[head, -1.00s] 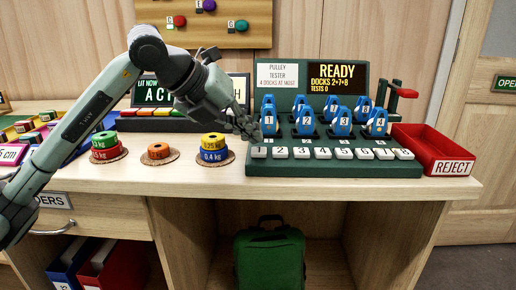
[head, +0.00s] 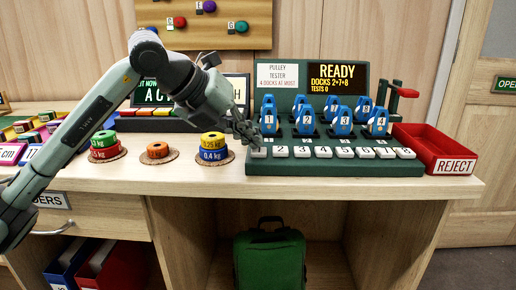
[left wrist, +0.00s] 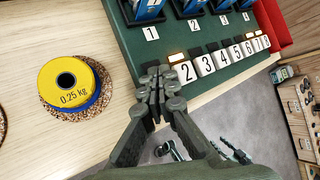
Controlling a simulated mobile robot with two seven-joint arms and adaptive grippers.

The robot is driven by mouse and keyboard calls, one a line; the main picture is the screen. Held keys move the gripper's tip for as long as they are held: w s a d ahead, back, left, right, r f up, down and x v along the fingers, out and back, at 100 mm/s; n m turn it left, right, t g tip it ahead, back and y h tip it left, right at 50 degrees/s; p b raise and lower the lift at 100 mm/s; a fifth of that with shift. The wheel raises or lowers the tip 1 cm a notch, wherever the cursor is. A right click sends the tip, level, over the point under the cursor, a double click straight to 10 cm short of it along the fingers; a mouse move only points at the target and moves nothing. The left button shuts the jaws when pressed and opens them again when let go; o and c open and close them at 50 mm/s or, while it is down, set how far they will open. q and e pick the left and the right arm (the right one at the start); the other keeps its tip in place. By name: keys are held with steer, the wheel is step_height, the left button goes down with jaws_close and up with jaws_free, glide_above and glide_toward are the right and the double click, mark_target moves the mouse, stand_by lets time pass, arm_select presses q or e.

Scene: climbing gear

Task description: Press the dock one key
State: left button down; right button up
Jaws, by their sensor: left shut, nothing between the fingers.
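The dock one key is the leftmost white key (head: 258,153) on the front of the green pulley tester (head: 340,169). In the head view, my left gripper (head: 251,139) is just above and behind this key and partly overlaps it. In the left wrist view, my shut, empty left gripper (left wrist: 160,88) points down at the left end of the key row and hides key one. Key 2 (left wrist: 186,72) is clear just beside its fingertips. I cannot tell whether the fingertips touch key one. My right gripper is in neither view.
Blue numbered pulleys (head: 269,121) stand behind the keys. The screen (head: 337,77) reads READY, DOCKS 2+7+8, TESTS 0. Yellow and blue weight discs (head: 213,147) sit left of the tester. A red reject tray (head: 437,150) is at its right.

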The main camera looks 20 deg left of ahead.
arm_select(q)
steer(key=shift+r+p, duration=0.5)
steer(key=shift+r, duration=0.1)
step_height(320, 180, up, 6)
steer(key=p, duration=0.4)
stand_by(0.4)
